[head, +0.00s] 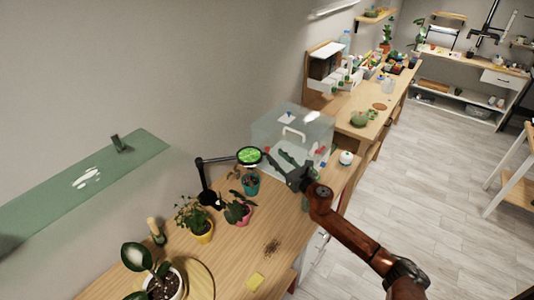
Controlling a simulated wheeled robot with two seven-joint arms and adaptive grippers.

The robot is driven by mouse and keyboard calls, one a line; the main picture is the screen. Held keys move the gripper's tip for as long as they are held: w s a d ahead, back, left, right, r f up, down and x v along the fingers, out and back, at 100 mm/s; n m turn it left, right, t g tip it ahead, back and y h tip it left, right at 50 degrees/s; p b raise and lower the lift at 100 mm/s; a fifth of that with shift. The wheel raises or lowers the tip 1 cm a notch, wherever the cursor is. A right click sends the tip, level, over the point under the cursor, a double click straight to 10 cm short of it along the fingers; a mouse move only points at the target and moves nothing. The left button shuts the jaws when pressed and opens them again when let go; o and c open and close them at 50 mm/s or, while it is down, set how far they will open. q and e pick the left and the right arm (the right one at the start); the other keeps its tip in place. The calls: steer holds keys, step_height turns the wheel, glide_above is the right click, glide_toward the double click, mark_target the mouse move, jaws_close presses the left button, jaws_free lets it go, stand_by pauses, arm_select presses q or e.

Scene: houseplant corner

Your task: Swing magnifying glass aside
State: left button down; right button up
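The magnifying glass (249,155) is a round, dark-rimmed lens with bright green showing in it. It sits at the end of a jointed black arm (217,160) that rises from the left side of the wooden bench. My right gripper (272,160) comes in from the lower right, just right of the lens rim. Its dark fingers look spread, with nothing visible between them. I cannot tell whether a finger touches the rim. A teal pot (251,187) with a small plant stands below the lens. My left gripper is not in view.
A clear box (292,132) with a white handle stands behind my gripper. A yellow pot (203,233), a pink pot (241,217) and a white pot (164,287) hold plants on the bench. The bench's middle is mostly clear.

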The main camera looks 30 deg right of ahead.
mark_target(269, 150)
steer(key=w, duration=0.4)
steer(key=w+a, duration=0.1)
steer(key=w, duration=0.2)
steer(key=shift+c, duration=0.2)
jaws_close()
stand_by(0.5)
